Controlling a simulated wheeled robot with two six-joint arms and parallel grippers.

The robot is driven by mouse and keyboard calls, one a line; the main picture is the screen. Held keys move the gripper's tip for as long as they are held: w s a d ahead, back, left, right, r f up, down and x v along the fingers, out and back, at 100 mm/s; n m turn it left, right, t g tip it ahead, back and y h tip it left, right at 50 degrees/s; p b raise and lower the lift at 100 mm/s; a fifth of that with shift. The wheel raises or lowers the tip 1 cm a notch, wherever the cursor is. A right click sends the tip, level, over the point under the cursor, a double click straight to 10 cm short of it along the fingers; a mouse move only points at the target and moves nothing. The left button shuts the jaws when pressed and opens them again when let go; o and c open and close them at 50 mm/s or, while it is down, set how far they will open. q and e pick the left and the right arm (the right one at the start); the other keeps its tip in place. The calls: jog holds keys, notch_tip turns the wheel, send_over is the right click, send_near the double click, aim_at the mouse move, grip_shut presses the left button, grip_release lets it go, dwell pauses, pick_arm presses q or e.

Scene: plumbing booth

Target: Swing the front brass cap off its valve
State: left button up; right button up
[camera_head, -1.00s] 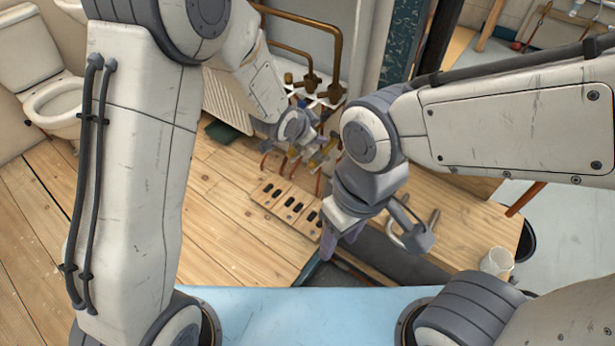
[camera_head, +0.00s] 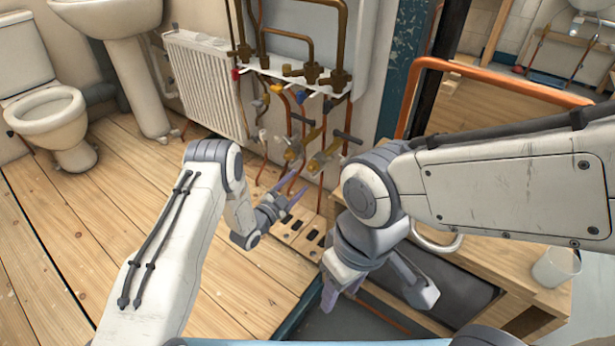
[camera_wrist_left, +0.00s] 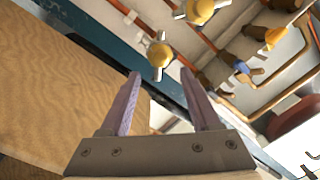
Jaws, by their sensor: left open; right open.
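Two brass valve fittings show in the head view at the lower part of the pipework: a right one (camera_head: 325,158) with a dark lever, and a left one (camera_head: 293,150). I cannot tell which carries the front cap, or whether a cap is on. In the left wrist view a brass piece (camera_wrist_left: 160,54) lies beyond the gap between the fingers, with another (camera_wrist_left: 200,10) at the top edge. My left gripper (camera_head: 288,196) is open and empty, below and left of the valves, apart from them. My right gripper (camera_head: 342,292) is open, low over the bench side.
A slotted wooden board (camera_head: 300,238) lies below the valves. Copper pipes and small coloured valves crowd the wall beside a white radiator (camera_head: 203,83). A wooden bench (camera_head: 480,265) with a cup (camera_head: 556,266) stands at right. The wooden floor (camera_head: 110,210) at left is open.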

aim_at(309, 170)
pick_arm(q)
jog(key=b+x, duration=0.2)
jog(key=x, duration=0.4)
jog(key=shift+f, duration=0.15)
jog(key=shift+w+d, duration=0.25)
jog(key=shift+w, duration=0.15)
grip_shut()
dwell(0.9)
